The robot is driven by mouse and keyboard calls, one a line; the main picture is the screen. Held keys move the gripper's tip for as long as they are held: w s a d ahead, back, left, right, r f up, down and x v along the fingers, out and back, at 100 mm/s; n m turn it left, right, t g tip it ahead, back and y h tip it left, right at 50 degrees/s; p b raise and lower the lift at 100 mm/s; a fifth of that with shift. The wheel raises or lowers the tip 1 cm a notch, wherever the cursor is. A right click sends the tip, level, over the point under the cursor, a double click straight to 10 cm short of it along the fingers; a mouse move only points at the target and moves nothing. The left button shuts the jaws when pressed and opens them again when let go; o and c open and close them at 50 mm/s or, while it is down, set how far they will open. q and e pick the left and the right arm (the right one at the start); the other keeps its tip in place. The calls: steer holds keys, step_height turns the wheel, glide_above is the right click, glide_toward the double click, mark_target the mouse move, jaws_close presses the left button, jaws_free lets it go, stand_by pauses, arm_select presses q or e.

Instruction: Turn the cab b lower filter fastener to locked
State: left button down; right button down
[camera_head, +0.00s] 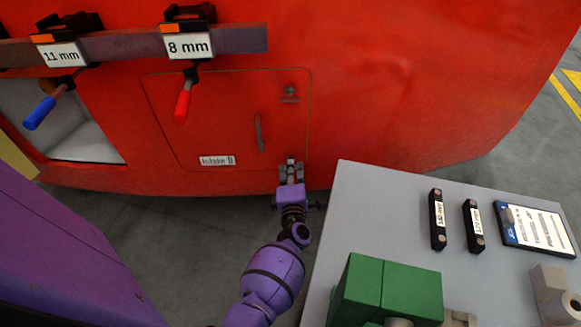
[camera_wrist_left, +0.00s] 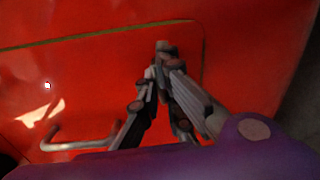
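The red cab panel (camera_head: 215,115) has a thin outline, a handle (camera_head: 259,133) and a white label ending in what looks like B. An upper fastener (camera_head: 289,93) sits near its top right corner. The lower fastener (camera_head: 291,161) is at the bottom right corner, mostly hidden by my left gripper (camera_head: 291,174). In the left wrist view, my left fingers (camera_wrist_left: 162,72) come close together at the small grey-brown lower fastener (camera_wrist_left: 165,47) and appear shut on it. The fastener's exact turn angle is not clear. My right gripper is not in view.
A rail (camera_head: 235,40) above the panel holds tools labelled 11 mm and 8 mm, with a blue handle (camera_head: 40,113) and a red handle (camera_head: 183,104). A grey table (camera_head: 380,210) at right carries a green block (camera_head: 385,290), two black bars and a blue-edged card (camera_head: 537,230).

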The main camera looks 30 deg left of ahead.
arm_select(q)
steer(key=shift+m, duration=0.7)
steer(key=c, duration=1.9)
jaws_free()
steer(key=shift+c, duration=0.2)
steer(key=shift+s+d, duration=0.15)
steer(key=shift+s, duration=0.1)
steer(key=v, duration=1.1)
steer(key=shift+s, duration=0.2)
